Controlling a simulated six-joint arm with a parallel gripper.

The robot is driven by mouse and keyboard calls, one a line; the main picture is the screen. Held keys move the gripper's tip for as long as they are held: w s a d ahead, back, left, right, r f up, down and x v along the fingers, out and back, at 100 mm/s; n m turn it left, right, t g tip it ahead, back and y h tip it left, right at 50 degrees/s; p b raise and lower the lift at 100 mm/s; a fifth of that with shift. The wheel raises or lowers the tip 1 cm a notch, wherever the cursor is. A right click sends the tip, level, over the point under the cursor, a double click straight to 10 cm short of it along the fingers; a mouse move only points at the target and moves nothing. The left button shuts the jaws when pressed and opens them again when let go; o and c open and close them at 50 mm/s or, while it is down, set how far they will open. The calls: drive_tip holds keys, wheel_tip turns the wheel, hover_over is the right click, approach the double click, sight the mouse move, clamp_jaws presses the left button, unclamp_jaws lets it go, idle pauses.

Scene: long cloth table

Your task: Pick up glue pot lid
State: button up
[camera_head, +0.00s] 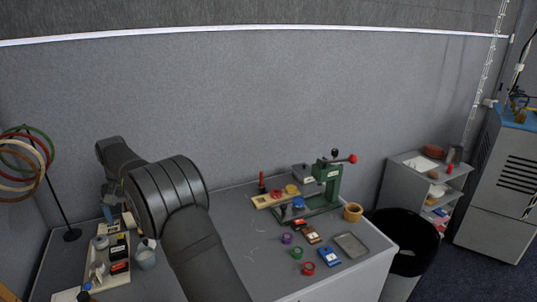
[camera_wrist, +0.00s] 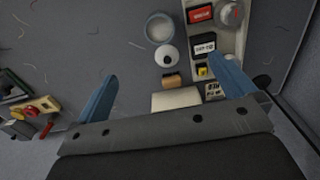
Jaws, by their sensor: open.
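A small white round piece with a dark centre, which looks like the glue pot lid (camera_wrist: 161,57), lies on the grey bench in the wrist view. It is beside a pale round pot (camera_wrist: 158,27), apparently the glue pot, and left of a tray. In the head view the pot (camera_head: 146,261) stands right of the tray, with the white piece (camera_head: 151,243) just behind it, partly hidden by my arm. My gripper (camera_wrist: 163,67) is open and empty. Its blue fingers are spread wide, with the white piece between their tips in the picture; the height above it is unclear.
The tray (camera_wrist: 222,37) holds labelled boxes close to the right finger. A green press (camera_head: 331,183) and several coloured tape rolls stand on the bench's right side. Bare bench lies left of the pot in the wrist view.

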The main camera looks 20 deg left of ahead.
drive_tip(key=c, duration=0.4)
drive_tip(key=w+a+f+n, duration=0.2)
drive_tip(key=w+a+n, duration=0.4)
drive_tip(key=n, duration=0.3)
wheel_tip(320, 180, down, 12)
drive_tip(key=shift+w+a+r, duration=0.1)
drive_tip(key=shift+d+f, duration=0.15)
drive_tip(key=shift+f, duration=1.25)
drive_tip(key=shift+d+f, duration=0.1)
drive_tip(key=shift+f, duration=1.25)
